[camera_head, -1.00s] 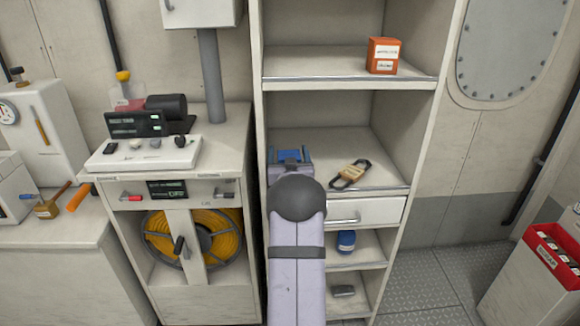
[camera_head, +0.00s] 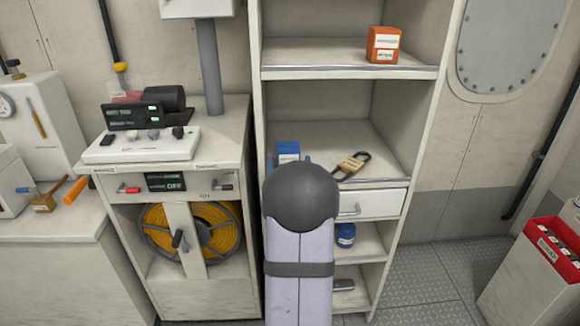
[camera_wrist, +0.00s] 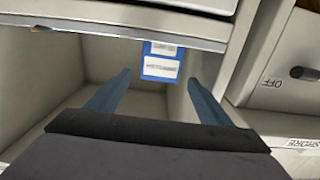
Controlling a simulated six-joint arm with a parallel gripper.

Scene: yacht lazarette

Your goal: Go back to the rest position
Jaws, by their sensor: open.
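My gripper (camera_wrist: 158,80) is open in the wrist view, its two blue-grey fingers apart with nothing between them. A blue box with white labels (camera_wrist: 160,62) stands inside the shelf bay beyond the fingertips. In the head view the blue box (camera_head: 287,151) shows at the left of the middle shelf, partly hidden by my arm's dark rounded joint.
An orange box (camera_head: 383,45) stands one shelf up. A drawer (camera_head: 370,204) and lower shelves are beneath. A cabinet with a yellow hose reel (camera_head: 205,235) stands left; a red-rimmed bin (camera_head: 553,252) right.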

